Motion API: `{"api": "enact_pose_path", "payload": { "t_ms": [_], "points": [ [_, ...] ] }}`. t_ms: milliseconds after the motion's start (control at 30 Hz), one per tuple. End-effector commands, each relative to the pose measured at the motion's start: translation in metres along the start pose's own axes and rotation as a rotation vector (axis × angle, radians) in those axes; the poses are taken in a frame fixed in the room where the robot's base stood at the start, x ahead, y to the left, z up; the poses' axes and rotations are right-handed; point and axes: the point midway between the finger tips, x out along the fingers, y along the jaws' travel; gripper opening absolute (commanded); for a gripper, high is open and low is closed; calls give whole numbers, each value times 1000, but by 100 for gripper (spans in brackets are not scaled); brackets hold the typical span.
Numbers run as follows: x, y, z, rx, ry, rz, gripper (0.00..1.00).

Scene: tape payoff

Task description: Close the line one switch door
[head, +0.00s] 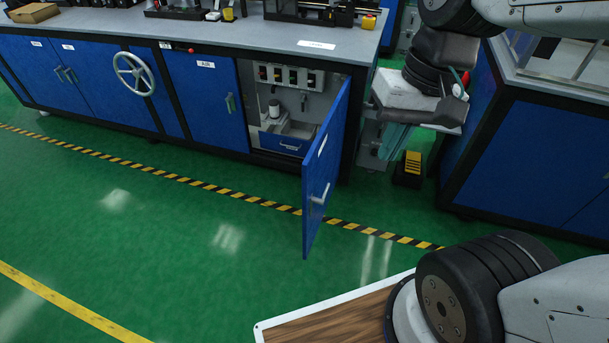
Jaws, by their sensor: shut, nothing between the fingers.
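A blue cabinet door (326,165) stands wide open at the right end of the long blue cabinet, swung out over the floor on its right-side hinge. Its silver handle (320,196) is on the outer face near the free edge, and its small white label is too small to read. The open compartment (262,95) shows switches at the top and a blue drawer at the bottom. My gripper (425,112) is shut and empty, to the right of the door and apart from it. Its fingertips are hard to make out.
A closed blue door (205,100) is left of the opening, with a grey handwheel (133,74) farther left. Another blue cabinet (530,150) stands at the right. A black-and-yellow pedal (408,165) is between the cabinets. The green floor in front is clear.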

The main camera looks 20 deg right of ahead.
Motion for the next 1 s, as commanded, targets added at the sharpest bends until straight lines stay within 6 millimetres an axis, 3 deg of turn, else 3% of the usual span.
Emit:
{"api": "enact_pose_path", "payload": {
  "t_ms": [233,433,600,700,900,1000],
  "points": [
    [56,-23,-68,435,-150,-300,0],
    [108,-15,-130,855,-227,-493,0],
    [164,17,-177,1252,-269,-608,0],
    [200,41,-195,1480,-286,-648,0],
    [258,86,-210,1827,-297,-679,0],
    [274,98,-211,1921,-297,-680,0]
  ]
}}
